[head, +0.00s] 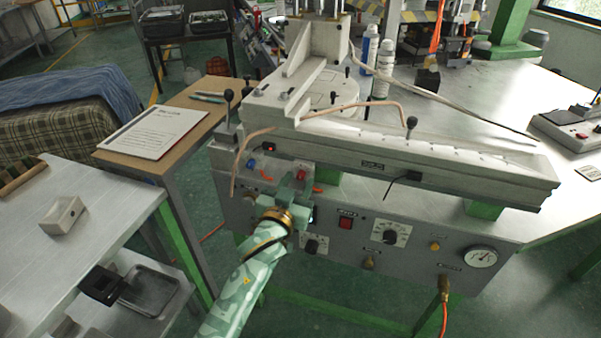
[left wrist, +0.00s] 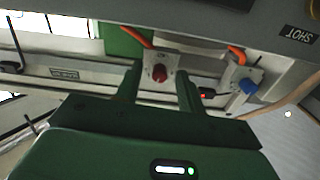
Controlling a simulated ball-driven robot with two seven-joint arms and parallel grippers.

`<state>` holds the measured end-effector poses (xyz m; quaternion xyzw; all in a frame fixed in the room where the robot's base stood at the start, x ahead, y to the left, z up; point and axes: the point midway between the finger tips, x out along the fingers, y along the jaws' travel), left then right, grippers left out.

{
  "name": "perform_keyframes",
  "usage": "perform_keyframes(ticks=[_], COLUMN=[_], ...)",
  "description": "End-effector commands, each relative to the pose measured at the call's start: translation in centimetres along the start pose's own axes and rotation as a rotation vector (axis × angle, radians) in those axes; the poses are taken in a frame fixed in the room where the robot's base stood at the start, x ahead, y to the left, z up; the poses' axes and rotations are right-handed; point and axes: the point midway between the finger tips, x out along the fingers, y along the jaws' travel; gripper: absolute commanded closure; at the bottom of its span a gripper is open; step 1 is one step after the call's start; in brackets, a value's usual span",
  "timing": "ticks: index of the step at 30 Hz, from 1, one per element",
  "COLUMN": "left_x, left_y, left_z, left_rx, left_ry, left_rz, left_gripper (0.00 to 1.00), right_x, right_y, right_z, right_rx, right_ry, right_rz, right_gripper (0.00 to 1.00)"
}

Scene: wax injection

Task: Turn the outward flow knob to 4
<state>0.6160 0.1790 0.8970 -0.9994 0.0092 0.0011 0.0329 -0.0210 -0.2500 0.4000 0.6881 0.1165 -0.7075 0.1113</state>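In the left wrist view a red knob (left wrist: 160,73) sits on a light square plate. A blue knob (left wrist: 248,87) sits on a similar plate to its right. No label readable here tells which is the outward flow knob. My left gripper (left wrist: 160,82) is open, with one green finger on each side of the red knob; I cannot tell whether they touch it. In the head view my left gripper (head: 297,190) is at the machine's front panel, and the blue knob (head: 251,163) is left of it. The knobs' settings are too small to read. My right gripper is not in view.
The grey machine's front panel also bears black dials (head: 390,237), a red switch (head: 346,223) and a pressure gauge (head: 480,257). A ledge (head: 440,180) overhangs the panel. Orange hoses (left wrist: 137,37) run close to the knobs. A side table (head: 75,225) stands left of my arm.

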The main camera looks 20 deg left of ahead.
Motion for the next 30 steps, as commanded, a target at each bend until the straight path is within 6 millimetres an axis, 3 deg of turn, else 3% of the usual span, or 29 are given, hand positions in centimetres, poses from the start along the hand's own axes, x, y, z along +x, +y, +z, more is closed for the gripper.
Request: perform_keyframes(ticks=[10,11,15,30], left_x=[0.0,0.0,0.0,0.0], left_y=[0.1,0.1,0.1,0.1], left_z=[-0.1,-0.1,-0.1,-0.2], left_rx=[0.0,0.0,0.0,0.11], left_ry=[0.0,0.0,0.0,-0.001], left_rz=[-0.001,-0.001,-0.001,-0.001], left_gripper=[0.61,0.64,1.0,1.0], right_x=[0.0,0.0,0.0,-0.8], right_y=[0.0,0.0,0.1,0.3], right_z=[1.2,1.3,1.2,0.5], right_rx=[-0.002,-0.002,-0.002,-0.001], right_ry=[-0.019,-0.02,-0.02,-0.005], right_rz=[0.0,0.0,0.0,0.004], right_gripper=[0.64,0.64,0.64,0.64])
